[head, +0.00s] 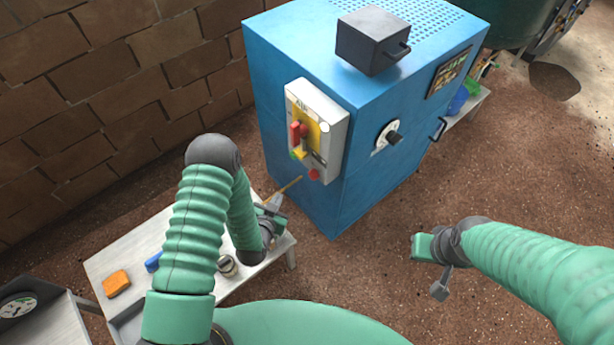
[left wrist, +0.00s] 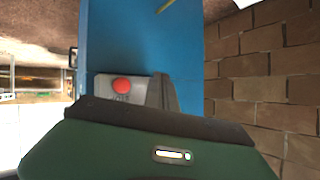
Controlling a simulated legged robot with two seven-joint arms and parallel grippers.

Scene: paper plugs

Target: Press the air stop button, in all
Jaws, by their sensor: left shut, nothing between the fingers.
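A grey control box (head: 336,118) marked AIR is on the side of the blue cabinet (head: 275,120). It has a yellow plate with a red handle (head: 298,131), and a small red button (head: 314,174) at its lower end. In the left wrist view a red button (left wrist: 122,86) shows on a grey plate, just beyond my grey finger (left wrist: 162,92). My left gripper (head: 272,203) is shut and empty, below and left of the box, apart from the button. My right gripper (head: 440,288) hangs in free space right of the cabinet; its finger gap is unclear.
A light table (head: 120,262) below holds an orange block (head: 116,283) and a blue item (head: 153,262). A brick wall (head: 90,100) stands at left. Gravel ground right of the cabinet is open.

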